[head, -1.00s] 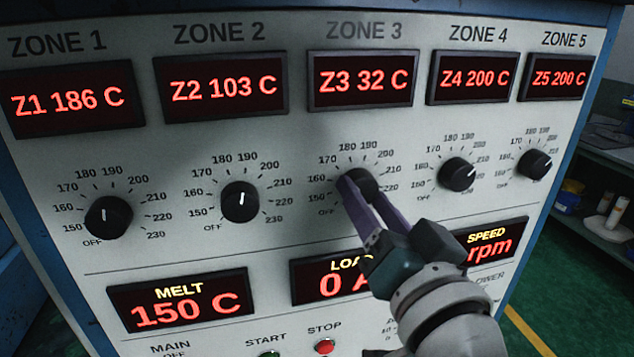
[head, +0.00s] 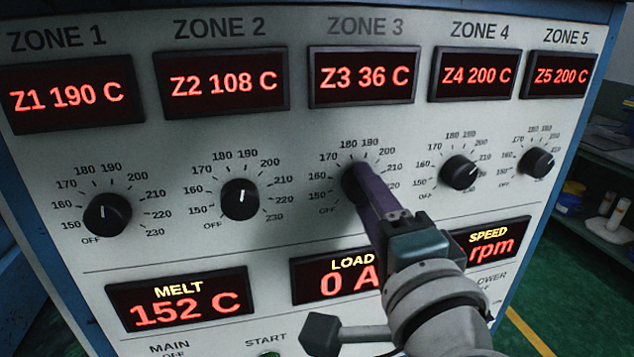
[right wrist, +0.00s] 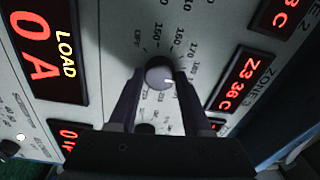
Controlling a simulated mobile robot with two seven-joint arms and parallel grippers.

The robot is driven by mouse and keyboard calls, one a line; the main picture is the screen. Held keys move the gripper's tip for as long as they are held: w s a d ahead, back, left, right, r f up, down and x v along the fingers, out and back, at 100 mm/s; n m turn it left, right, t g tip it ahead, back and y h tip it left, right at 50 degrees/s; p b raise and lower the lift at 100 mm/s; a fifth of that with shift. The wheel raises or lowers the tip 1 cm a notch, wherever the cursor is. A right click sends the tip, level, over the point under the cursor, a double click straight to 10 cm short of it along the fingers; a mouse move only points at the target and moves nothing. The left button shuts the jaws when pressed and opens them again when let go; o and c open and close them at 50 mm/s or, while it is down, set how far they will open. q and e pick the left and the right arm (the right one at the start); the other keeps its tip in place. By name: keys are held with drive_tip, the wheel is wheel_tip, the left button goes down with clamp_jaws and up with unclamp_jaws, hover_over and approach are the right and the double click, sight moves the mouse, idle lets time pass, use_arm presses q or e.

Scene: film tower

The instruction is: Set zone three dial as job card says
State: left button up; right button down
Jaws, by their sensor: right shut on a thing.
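The zone three dial (head: 350,188) is a round black knob under the display (head: 363,76) reading Z3 36 C. My right gripper (head: 362,178) is shut on it, and its purple fingers hide part of the knob in the head view. In the right wrist view, a finger stands on each side of the dial (right wrist: 160,70). Its white mark points toward the upper part of the scale, roughly near 180 to 190; the exact value is hard to read. No job card is in view. My left gripper is not in view.
Neighbouring dials for zone 2 (head: 240,199) and zone 4 (head: 460,173) stand on either side. The load display (head: 325,282) is partly behind my right arm. The melt display (head: 180,300) reads 152 C. Shelving (head: 605,225) stands at the right.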

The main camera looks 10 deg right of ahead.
drive_tip(key=shift+m, duration=1)
drive_tip(key=shift+c, duration=1.7)
unclamp_jaws()
drive_tip(key=s+b, duration=0.2)
drive_tip(key=s, duration=0.8)
drive_tip(key=shift+f, duration=0.15)
